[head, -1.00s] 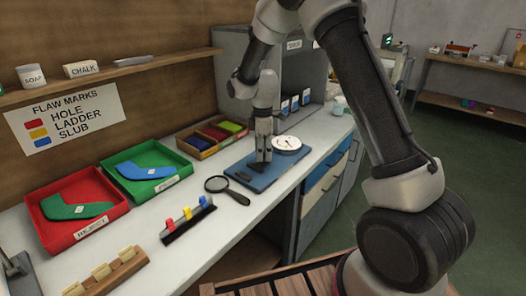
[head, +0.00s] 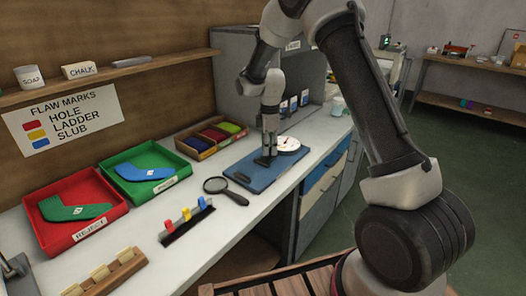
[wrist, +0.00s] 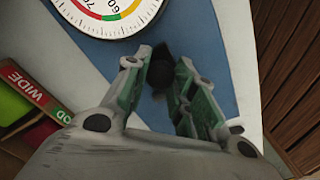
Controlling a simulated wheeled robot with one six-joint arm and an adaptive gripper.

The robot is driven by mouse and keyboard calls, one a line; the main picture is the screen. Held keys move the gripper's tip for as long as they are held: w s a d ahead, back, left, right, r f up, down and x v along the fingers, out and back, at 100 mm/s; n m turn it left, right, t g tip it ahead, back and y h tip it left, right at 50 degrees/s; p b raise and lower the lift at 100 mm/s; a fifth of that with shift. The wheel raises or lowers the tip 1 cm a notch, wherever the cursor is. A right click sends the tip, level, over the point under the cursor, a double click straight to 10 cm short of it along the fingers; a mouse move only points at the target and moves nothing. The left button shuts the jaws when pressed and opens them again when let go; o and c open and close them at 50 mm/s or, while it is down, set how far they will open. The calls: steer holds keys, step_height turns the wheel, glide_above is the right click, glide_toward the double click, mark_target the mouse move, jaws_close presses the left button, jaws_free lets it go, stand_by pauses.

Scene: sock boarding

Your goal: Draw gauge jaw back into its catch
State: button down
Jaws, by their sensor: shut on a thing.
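The gauge is a blue plate (head: 257,180) on the bench with a white round dial (head: 287,145) at its far end. The dial (wrist: 108,12) also shows at the top left of the wrist view. My gripper (head: 266,161) points down over the plate, close to the dial. In the wrist view my gripper (wrist: 163,83) is shut on a dark piece, the gauge jaw (wrist: 161,72), which shows between the fingertips. A small black part (head: 243,177) sits at the plate's near end. I cannot make out the catch.
A magnifying glass (head: 216,185) lies left of the plate. A rack with coloured clips (head: 187,224), a red tray (head: 77,237), a green tray (head: 137,150) and a divided wooden box (head: 200,148) stand on the bench. A grey cabinet (head: 235,75) stands behind.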

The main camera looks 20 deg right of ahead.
steer(key=shift+w+d, duration=0.5)
steer(key=shift+d, duration=0.1)
steer(key=c, duration=1.1)
jaws_free()
steer(key=shift+c, duration=0.2)
step_height(320, 180, up, 12)
